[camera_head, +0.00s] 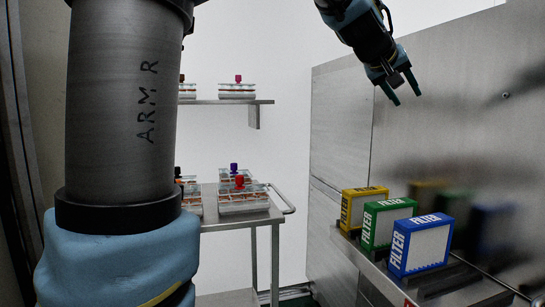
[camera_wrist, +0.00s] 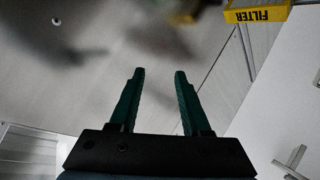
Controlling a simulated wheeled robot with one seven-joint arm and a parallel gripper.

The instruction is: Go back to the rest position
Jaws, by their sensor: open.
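My gripper (camera_head: 402,88) is at the top right in the head view, in the air above the filters and in front of the metal panel. Its two green fingers are apart with nothing between them. The wrist view shows the same open, empty fingers (camera_wrist: 158,95). My large arm link fills the left of the head view and hides part of the shelf and cart.
Yellow (camera_head: 352,207), green (camera_head: 380,225) and blue (camera_head: 421,245) filters stand on a metal ledge at right. The yellow one shows in the wrist view (camera_wrist: 257,14). A cart (camera_head: 235,220) and a wall shelf (camera_head: 225,102) hold racks. The metal panel (camera_head: 440,130) stands behind my gripper.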

